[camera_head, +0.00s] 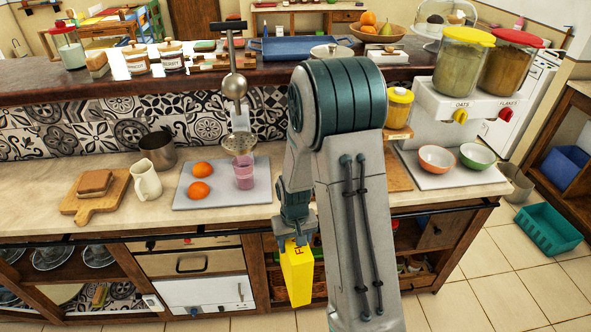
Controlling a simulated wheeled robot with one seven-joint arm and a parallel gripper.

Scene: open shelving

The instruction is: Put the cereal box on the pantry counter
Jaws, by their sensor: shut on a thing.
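A yellow cereal box (297,276) hangs upright below my gripper (295,240), with dark lettering near its top. My gripper is shut on the top of the box. The box is in front of the open shelves below the counter, lower than the counter's front edge. The pantry counter (230,220) is a pale stone top that runs across the view. My arm covers part of the counter and of the shelves to the right of the box.
A grey board (222,201) with two oranges (199,180) and a pink cup (244,172) lies on the counter. A white jug (145,181), a metal pot (158,150) and a wooden board (70,204) stand left. Cereal dispensers (462,75) and two bowls (437,158) are at right. A teal crate (549,231) is on the floor.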

